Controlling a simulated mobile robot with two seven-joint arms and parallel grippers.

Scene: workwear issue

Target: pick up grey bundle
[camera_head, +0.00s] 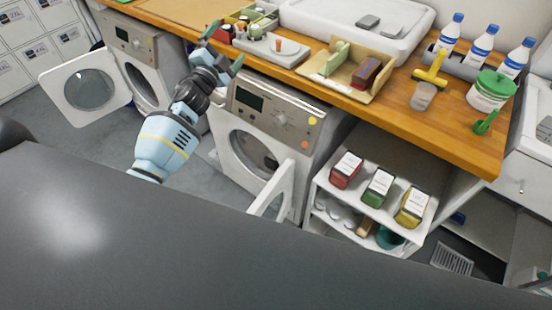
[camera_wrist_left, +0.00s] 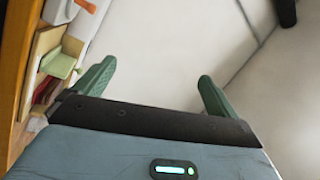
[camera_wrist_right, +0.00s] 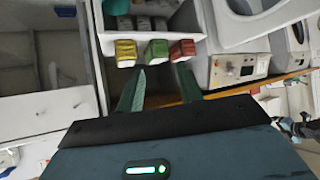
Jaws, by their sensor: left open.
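I cannot make out a grey bundle for sure in any view. Two small dark grey flat items (camera_head: 368,22) lie in the white tray on the counter, but I cannot tell what they are. My left gripper (camera_head: 225,46) is open and empty at the counter's front edge, above the washing machines. My right gripper (camera_wrist_right: 161,70) shows only in the right wrist view. Its fingers are apart, with nothing seen between them, pointing toward the shelf.
Red (camera_head: 347,170), green (camera_head: 378,187) and yellow (camera_head: 412,207) packs stand on a low white shelf. Two front-loading washers (camera_head: 265,115) have open doors. The wooden counter (camera_head: 455,140) holds a wooden tray, bottles (camera_head: 482,45) and a green-lidded tub (camera_head: 490,92).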

